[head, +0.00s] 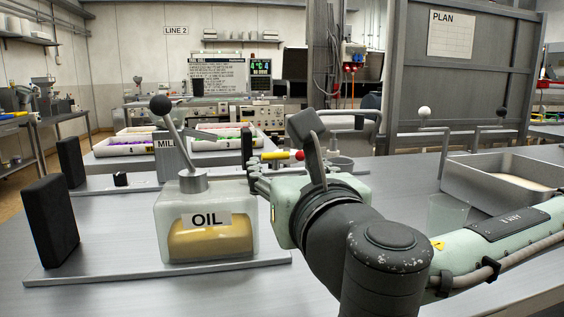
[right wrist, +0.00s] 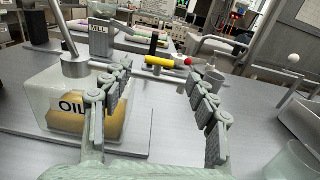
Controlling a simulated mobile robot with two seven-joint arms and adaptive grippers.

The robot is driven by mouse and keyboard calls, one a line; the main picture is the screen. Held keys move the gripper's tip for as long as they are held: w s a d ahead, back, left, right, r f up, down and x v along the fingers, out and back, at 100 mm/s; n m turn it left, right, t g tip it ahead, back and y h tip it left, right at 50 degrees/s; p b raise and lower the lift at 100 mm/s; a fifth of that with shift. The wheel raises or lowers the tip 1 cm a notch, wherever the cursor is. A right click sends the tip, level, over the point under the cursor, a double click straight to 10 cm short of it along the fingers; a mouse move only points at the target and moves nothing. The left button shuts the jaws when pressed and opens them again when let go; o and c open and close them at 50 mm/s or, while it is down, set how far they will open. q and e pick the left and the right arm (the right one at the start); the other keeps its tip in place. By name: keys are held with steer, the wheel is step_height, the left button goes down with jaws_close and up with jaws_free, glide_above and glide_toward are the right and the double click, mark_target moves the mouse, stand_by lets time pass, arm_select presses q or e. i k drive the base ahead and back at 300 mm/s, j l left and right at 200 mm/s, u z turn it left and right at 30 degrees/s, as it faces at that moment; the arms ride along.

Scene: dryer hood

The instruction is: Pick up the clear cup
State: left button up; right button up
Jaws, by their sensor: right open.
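The clear cup (head: 448,212) stands on the grey table right of centre in the head view. My right forearm hides its lower part. In the right wrist view, part of the clear cup (right wrist: 294,160) shows at the lower right corner, outside the fingers. My right gripper (head: 272,166) reaches across the table beside the oil box, left of the cup. In the right wrist view, its fingers (right wrist: 160,72) are spread with nothing between them. My left gripper is not in view.
The oil box (head: 240,240) with a lever stands on a plate at left. A black upright block (head: 50,222) is beside it. A metal tray (head: 500,184) stands at right. A yellow bar with a red ball end (head: 277,155) lies beyond my gripper.

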mark_target(446, 214)
steer(key=k+l, duration=0.15)
steer(key=k, duration=0.35)
steer(key=k+l, duration=0.15)
steer(key=k, duration=0.35)
steer(key=k+l, duration=0.1)
steer(key=k, duration=0.35)
